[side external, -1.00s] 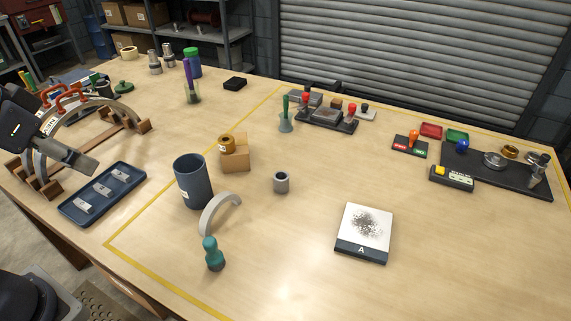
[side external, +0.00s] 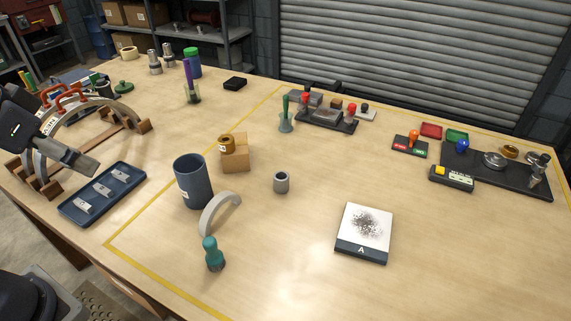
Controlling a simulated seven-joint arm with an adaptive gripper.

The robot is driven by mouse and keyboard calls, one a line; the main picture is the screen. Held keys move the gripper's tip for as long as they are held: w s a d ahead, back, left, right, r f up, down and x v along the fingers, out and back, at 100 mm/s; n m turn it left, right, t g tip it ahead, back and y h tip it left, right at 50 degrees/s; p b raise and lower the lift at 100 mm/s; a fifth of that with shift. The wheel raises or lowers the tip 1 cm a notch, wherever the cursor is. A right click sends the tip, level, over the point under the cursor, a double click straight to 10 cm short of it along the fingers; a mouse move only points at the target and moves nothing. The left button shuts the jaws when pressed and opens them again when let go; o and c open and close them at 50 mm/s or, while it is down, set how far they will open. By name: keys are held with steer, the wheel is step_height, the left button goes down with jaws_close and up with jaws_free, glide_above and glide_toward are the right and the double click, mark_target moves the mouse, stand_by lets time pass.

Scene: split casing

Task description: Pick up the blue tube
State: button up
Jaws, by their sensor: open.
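The blue tube (side external: 193,183) is a wide, dark slate-blue cylinder. It stands upright on the table, left of the middle, with its open top showing. My gripper (side external: 80,162) is at the left edge, partly cut off by the frame. It is up and to the left of the tube, well apart from it. Its jaws are open, and I see nothing held between them.
A pale grey arch (side external: 216,212) stands close to the tube's right front, with a teal-handled stamp (side external: 213,254) nearer. A cardboard box (side external: 235,159) with a tape roll is behind. A blue tray (side external: 73,207) lies left. The table's centre is mostly clear.

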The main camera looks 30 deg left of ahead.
step_height(320, 180, up, 3)
steer(key=w, duration=0.1)
steer(key=g, duration=0.5)
glide_above(194, 180)
steer(key=w+a, duration=0.3)
steer(key=a, duration=0.1)
step_height(194, 180, down, 4)
steer(key=r, duration=0.1)
steer(key=shift+g, duration=0.3)
steer(key=f, duration=1.3)
steer(key=shift+s+d+f, duration=0.1)
steer(key=shift+s+d, duration=0.05)
steer(key=shift+d, duration=0.25)
steer(key=shift+s+d+f, duration=0.1)
steer(key=shift+f, duration=1.5)
steer(key=shift+s+d+f, duration=0.1)
steer(key=shift+f, duration=1.45)
steer(key=shift+c, duration=0.4)
steer(key=c, duration=0.9)
